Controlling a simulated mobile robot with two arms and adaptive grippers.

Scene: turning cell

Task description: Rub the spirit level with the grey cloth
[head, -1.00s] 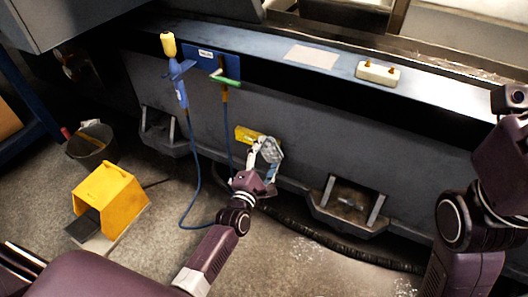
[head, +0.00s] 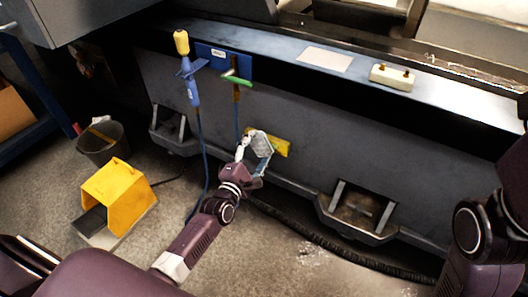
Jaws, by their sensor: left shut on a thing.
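My left gripper (head: 254,161) is shut on a crumpled pale grey cloth (head: 262,143), which sticks up between and beyond its fingers. The gripper and cloth are in front of the machine's dark lower panel. A yellow piece (head: 281,147) shows behind the cloth, partly hidden by it; I cannot tell whether it is a label or whether the cloth touches it. I cannot tell for sure which thing is the spirit level. My right arm is at the right edge, its gripper out of view.
The blue ledge (head: 280,47) also bears a pale sheet (head: 326,59). A blue-handled tool with a yellow tip (head: 189,85) and a green-handled one (head: 235,80) hang at left. A yellow pedal housing (head: 117,196) and a dark bucket (head: 101,142) stand on the floor.

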